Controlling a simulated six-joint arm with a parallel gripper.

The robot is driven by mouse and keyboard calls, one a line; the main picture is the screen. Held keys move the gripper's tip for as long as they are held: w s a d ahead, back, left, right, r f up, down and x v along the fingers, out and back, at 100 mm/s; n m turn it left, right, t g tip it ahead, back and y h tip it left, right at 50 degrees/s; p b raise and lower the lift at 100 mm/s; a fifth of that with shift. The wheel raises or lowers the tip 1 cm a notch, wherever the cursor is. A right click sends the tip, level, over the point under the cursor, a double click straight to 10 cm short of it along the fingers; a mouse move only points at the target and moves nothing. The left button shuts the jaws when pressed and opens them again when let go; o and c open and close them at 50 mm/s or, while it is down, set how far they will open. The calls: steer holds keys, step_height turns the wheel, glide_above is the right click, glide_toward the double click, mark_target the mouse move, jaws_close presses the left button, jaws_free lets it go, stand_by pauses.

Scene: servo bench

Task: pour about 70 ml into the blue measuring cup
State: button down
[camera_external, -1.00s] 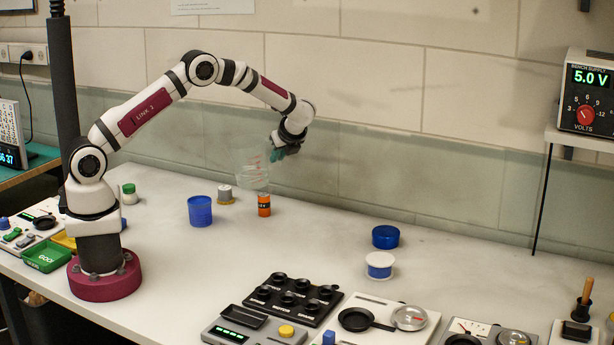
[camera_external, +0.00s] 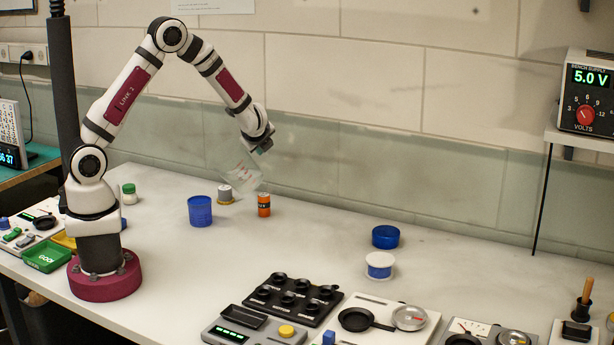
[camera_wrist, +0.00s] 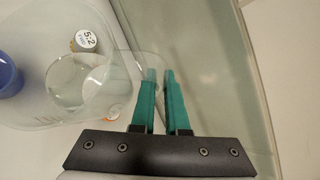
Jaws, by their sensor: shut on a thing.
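My gripper (camera_external: 262,146) is shut on a clear jug (camera_external: 240,172), held above the bench and tilted toward the left. In the wrist view my green fingers (camera_wrist: 160,85) close on the jug's handle side, and the clear jug (camera_wrist: 78,95) spreads to the left. The blue measuring cup (camera_external: 200,212) stands upright on the bench, left of and below the jug; a blue edge of it (camera_wrist: 7,78) shows in the wrist view. The liquid level in the jug and the inside of the cup are hard to tell. No stream is visible.
A grey cylinder (camera_external: 225,194) and an orange can (camera_external: 264,205) stand close below the jug. A white jar with green lid (camera_external: 129,194) is further left. A blue round container (camera_external: 385,237) and a blue-and-white tub (camera_external: 380,265) stand right. The central bench is clear.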

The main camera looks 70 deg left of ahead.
steer(key=shift+s+d+r+n+t, duration=0.1)
steer(key=shift+s+r+n+t, duration=0.25)
steer(key=shift+s+t, duration=0.2)
steer(key=shift+s+d+r+n+t+y, duration=0.1)
steer(key=shift+s+r+n+t+y, duration=0.3)
steer(key=shift+r+t+y, duration=0.15)
steer(key=shift+s+r, duration=0.15)
steer(key=shift+s+d+r+n+t+y+p, duration=0.1)
steer(key=shift+s+d+n+t+y+p, duration=0.05)
steer(key=shift+s+n+t+y+p, duration=0.35)
steer(key=shift+s+d+r+n+t+y+p, duration=0.1)
steer(key=shift+s+n+t+y+p, duration=0.25)
steer(key=shift+s+t, duration=0.3)
stand_by(2.5)
steer(key=shift+w+a+f+m+g+h, duration=0.15)
steer(key=shift+w+m+g+h, duration=0.2)
steer(key=shift+w+g, duration=0.2)
steer(key=shift+w+a+r+m+g+h, duration=0.1)
steer(key=shift+w+a+m+g+h, duration=0.05)
steer(key=shift+w+m+g+h, duration=0.3)
steer(key=shift+w+a+f+m+g, duration=0.2)
steer(key=shift+w+f+m+g, duration=0.3)
steer(key=shift+w+f+g, duration=0.3)
steer(key=shift+s+f+h, duration=0.1)
steer(key=shift+h, duration=0.2)
stand_by(0.4)
